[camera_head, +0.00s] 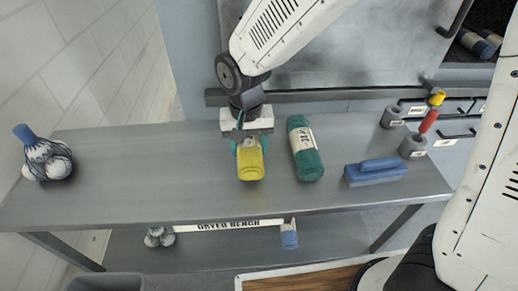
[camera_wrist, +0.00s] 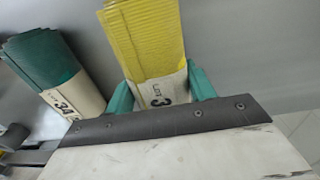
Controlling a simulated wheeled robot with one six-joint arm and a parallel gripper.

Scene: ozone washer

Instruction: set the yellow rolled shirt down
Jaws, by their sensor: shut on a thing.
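The yellow rolled shirt (camera_head: 250,162) is at the grey bench, right under my gripper (camera_head: 249,144). In the wrist view the shirt (camera_wrist: 148,40) has a ribbed yellow end and a pale label band with dark print. The green fingers of my gripper (camera_wrist: 161,95) stand on both sides of the band and are shut on it. I cannot tell whether the shirt touches the bench top or hangs just above it. The bench (camera_head: 120,180) is a long grey table with a "DRYED BENCH" sign on its front.
A green rolled shirt (camera_head: 305,150) lies just right of the yellow one. A blue-handled brush or block (camera_head: 375,172) and grey holders with a red and a yellow handle (camera_head: 428,121) stand further right. A netted bundle (camera_head: 45,157) sits at far left. The bench between is clear.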

